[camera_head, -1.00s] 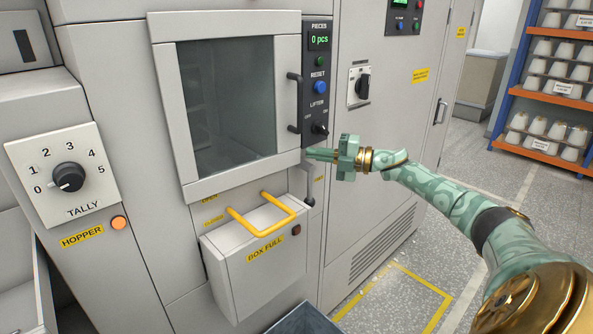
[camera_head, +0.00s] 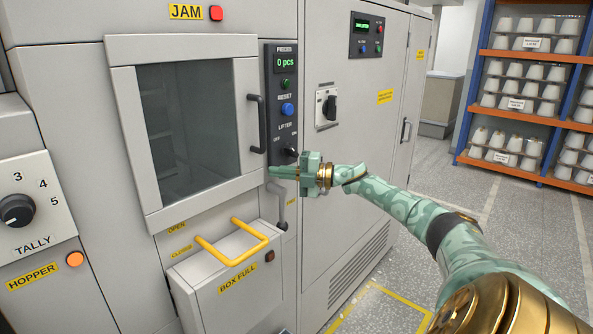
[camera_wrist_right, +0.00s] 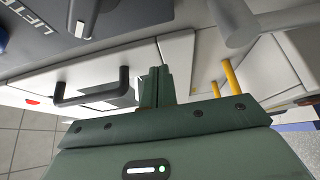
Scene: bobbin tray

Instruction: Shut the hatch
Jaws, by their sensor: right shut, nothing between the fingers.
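The hatch is a pale grey framed door (camera_head: 253,181) with a dark window and a black bar handle (camera_head: 255,124) on its right side. I cannot tell whether its edge is flush with the machine. My right gripper (camera_head: 272,172) is shut and empty, its fingertips by the hatch's lower right corner, below the handle. Contact is unclear. In the right wrist view the shut fingers (camera_wrist_right: 161,84) point at pale panels, with the black handle (camera_wrist_right: 92,87) to their left. My left gripper is out of view.
A control strip (camera_head: 281,75) with a lifter knob (camera_head: 290,152) is right of the hatch. A grey bent lever (camera_head: 281,212) hangs below the gripper. A box with a yellow handle (camera_head: 232,258) juts out below the hatch.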

